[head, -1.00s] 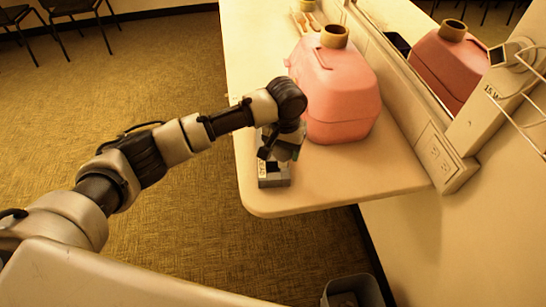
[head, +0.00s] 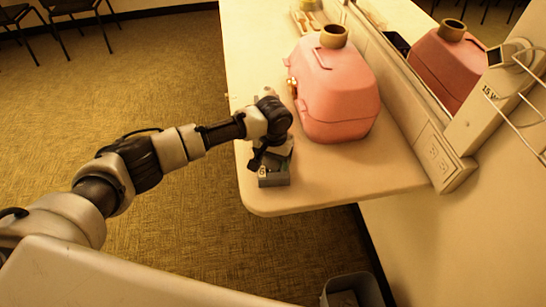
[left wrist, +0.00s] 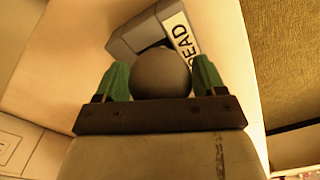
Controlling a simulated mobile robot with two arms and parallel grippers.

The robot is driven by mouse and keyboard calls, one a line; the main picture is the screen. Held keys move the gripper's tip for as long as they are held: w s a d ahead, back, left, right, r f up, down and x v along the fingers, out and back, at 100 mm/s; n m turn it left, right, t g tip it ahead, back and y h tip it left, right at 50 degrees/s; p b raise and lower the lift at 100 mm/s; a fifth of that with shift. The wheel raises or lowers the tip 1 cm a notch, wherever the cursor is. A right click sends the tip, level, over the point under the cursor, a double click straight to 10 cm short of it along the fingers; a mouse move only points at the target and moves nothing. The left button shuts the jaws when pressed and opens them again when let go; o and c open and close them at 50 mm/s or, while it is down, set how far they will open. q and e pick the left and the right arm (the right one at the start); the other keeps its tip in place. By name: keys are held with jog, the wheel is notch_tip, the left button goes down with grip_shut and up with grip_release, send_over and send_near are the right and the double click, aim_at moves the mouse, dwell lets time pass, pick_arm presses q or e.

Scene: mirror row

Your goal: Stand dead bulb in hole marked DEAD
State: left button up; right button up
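The dead bulb (left wrist: 160,76) shows as a dark grey round globe between the green fingers of my left gripper (left wrist: 162,80) in the left wrist view. The fingers touch it on both sides. The grey block (left wrist: 128,42) behind it carries a white label reading DEAD (left wrist: 184,40). The globe covers part of the block, and the marked hole is hidden. In the head view the block (head: 275,179) sits near the counter's front left corner, with my left gripper (head: 268,156) just over it. Whether the bulb touches the block cannot be told. My right gripper is out of view.
A pink case (head: 338,95) stands on the counter (head: 330,190) close behind my left wrist. A mirror and a wall outlet (head: 437,155) run along the right. A grey bin (head: 350,290) stands on the floor below.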

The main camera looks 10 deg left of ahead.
pick_arm(q)
jog(key=shift+o, duration=1.4)
notch_tip(320, 180, up, 12)
jog(key=shift+r, duration=0.15)
dwell(1.2)
